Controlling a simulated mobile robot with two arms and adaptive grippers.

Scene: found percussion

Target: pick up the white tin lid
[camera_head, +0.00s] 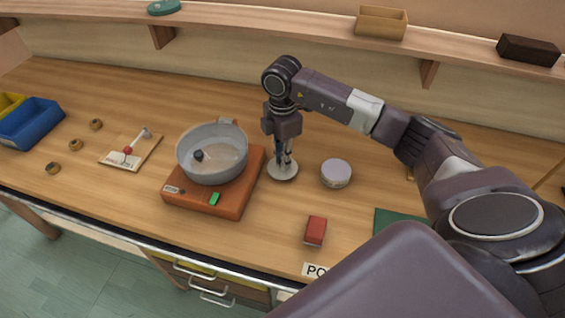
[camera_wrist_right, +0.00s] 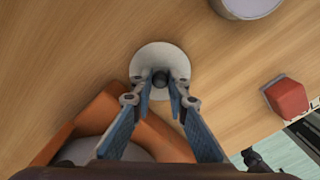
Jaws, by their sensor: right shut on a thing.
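The white tin lid (camera_head: 283,172) is a round pale disc on the wooden bench, just right of the orange hot plate. In the right wrist view the lid (camera_wrist_right: 158,54) shows a dark round knob near its middle. My right gripper (camera_head: 284,156) points down over the lid, and in the wrist view its fingertips (camera_wrist_right: 161,88) are on either side of the knob, shut on it. The lid is at or very near the bench top; I cannot tell whether there is a gap beneath it. My left gripper is not in view.
A grey pan (camera_head: 212,153) sits on the orange hot plate (camera_head: 190,203), close left of the lid. A round grey-white tin (camera_head: 336,173) stands right of the lid. A red block (camera_head: 315,231) lies nearer the front. Blue bin (camera_head: 30,122) at far left; shelf (camera_head: 250,31) behind.

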